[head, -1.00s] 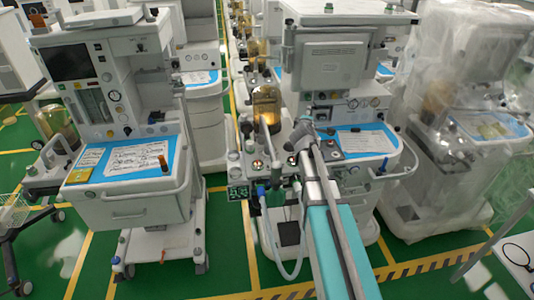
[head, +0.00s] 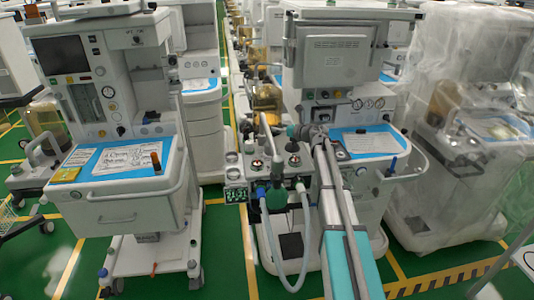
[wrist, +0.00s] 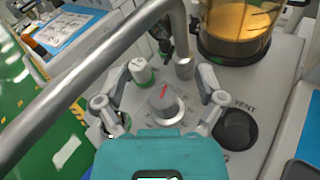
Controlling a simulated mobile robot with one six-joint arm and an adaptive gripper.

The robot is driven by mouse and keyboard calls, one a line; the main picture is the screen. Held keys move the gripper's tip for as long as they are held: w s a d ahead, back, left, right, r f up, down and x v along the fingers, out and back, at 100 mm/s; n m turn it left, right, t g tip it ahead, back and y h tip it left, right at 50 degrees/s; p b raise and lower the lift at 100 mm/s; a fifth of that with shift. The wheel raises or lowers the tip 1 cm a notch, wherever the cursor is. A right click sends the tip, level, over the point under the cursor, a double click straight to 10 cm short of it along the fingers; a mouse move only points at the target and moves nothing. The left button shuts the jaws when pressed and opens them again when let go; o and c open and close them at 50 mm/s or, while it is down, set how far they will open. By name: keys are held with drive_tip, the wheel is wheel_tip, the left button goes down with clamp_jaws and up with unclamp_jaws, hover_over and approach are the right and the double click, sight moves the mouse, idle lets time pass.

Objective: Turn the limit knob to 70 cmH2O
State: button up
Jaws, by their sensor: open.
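The limit knob is a grey round knob (wrist: 164,100) with a red pointer line on top, on a light panel in the wrist view. The pointer slants toward the upper right; the scale around the knob is too small to read. My gripper (wrist: 163,82) is open, with one finger on each side of the knob. Gaps show between the fingers and the knob, and I cannot tell the height of the tips.
A thick metal rail (wrist: 95,75) crosses close by at the left. A white and green knob (wrist: 141,71) lies beyond the limit knob. A dark VENT port (wrist: 236,129) is at the right, and an amber canister (wrist: 238,30) stands behind.

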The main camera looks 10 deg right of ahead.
sight(266, 146)
drive_tip(key=f+n+g, duration=0.1)
drive_tip(key=f, duration=0.1)
drive_tip(key=f+n+g+b, duration=0.1)
drive_tip(key=f+n, duration=0.1)
drive_tip(key=f+n+g+b, duration=0.1)
drive_tip(key=f+g, duration=0.1)
drive_tip(key=shift+s+d+f+y, duration=0.25)
drive_tip(key=shift+s+f+y, duration=0.05)
drive_tip(key=shift+s, duration=0.05)
drive_tip(key=shift+s+f+n+g, duration=0.2)
drive_tip(key=shift+f+n+g, duration=0.2)
drive_tip(key=shift+n, duration=0.1)
drive_tip(key=shift+r, duration=0.1)
drive_tip(key=shift+b+x, duration=1.6)
drive_tip(key=shift+x, duration=2.15)
drive_tip(key=shift+d, duration=0.1)
drive_tip(key=c, duration=1)
